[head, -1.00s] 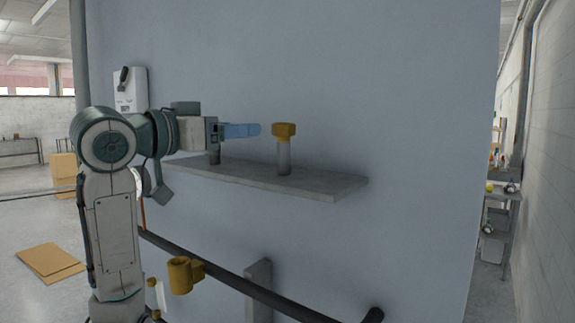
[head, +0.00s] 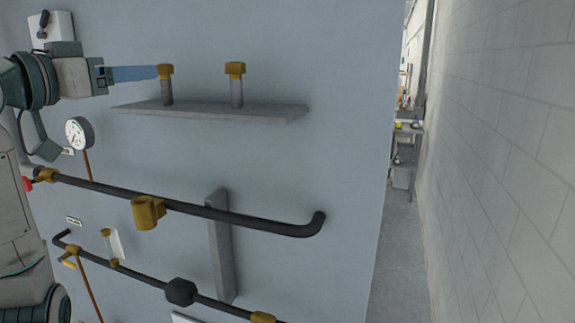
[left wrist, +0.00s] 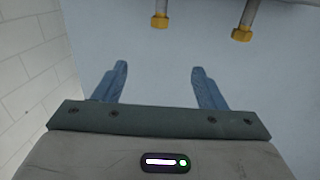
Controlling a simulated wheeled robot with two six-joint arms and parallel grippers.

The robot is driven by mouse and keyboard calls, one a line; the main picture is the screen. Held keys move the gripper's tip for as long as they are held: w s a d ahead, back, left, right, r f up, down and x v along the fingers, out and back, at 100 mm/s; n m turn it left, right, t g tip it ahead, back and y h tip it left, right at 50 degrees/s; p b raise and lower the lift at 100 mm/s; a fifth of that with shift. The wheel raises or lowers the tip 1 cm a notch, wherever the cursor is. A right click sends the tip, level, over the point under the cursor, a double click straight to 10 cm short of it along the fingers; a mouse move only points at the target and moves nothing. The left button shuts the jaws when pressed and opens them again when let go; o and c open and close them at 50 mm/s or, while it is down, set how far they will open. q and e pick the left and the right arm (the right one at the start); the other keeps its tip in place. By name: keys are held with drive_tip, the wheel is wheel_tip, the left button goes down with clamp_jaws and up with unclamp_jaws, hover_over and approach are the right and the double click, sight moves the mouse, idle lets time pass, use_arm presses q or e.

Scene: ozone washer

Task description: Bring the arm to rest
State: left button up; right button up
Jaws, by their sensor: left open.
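My left arm comes in from the left in the head view, with its gripper (head: 150,73) stretched out level above the shelf. The gripper is open. In the left wrist view its two blue fingers (left wrist: 159,66) stand apart with nothing between them. A grey post with a yellow cap (head: 166,71) stands upright by the fingertips in the head view. A second such post (head: 236,85) stands to its right. The left wrist view shows two yellow caps (left wrist: 160,20) (left wrist: 242,34) beyond the fingertips, apart from them. My right gripper is in no view.
The posts stand on a grey shelf (head: 210,110) on a blue wall panel (head: 345,130). Below it run dark pipes (head: 240,219) with yellow fittings, and a pressure gauge (head: 79,133) is at left. A white block wall (head: 500,170) is on the right.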

use_arm(q)
wheel_tip(320, 180, down, 39)
drive_tip(key=w+n+g+y, duration=0.2)
drive_tip(key=n+g+y, duration=0.1)
drive_tip(key=g+y, duration=0.15)
drive_tip(key=s+f+n+g+y, duration=0.1)
drive_tip(key=s+f+g+y, duration=0.1)
drive_tip(key=s+f, duration=0.6)
drive_tip(key=s+f+n+g+y, duration=0.1)
drive_tip(key=s+f+g, duration=0.1)
drive_tip(key=s+f, duration=0.65)
drive_tip(key=s+a+f+g+y, duration=0.2)
drive_tip(key=s+f+g, duration=0.1)
drive_tip(key=s+f, duration=1.05)
drive_tip(key=s+a+f+g+b, duration=0.1)
drive_tip(key=a+f+g+b, duration=0.2)
drive_tip(key=f, duration=2.7)
drive_tip(key=s+f+b, duration=0.2)
drive_tip(key=s+f, duration=0.7)
drive_tip(key=f, duration=0.3)
drive_tip(key=s+a+f+b, duration=0.1)
drive_tip(key=s+f+b, duration=0.1)
drive_tip(key=s+f, duration=0.7)
wheel_tip(320, 180, down, 4)
drive_tip(key=shift+s+a+r, duration=0.1)
drive_tip(key=shift+s+a, duration=0.1)
drive_tip(key=shift+s, duration=0.2)
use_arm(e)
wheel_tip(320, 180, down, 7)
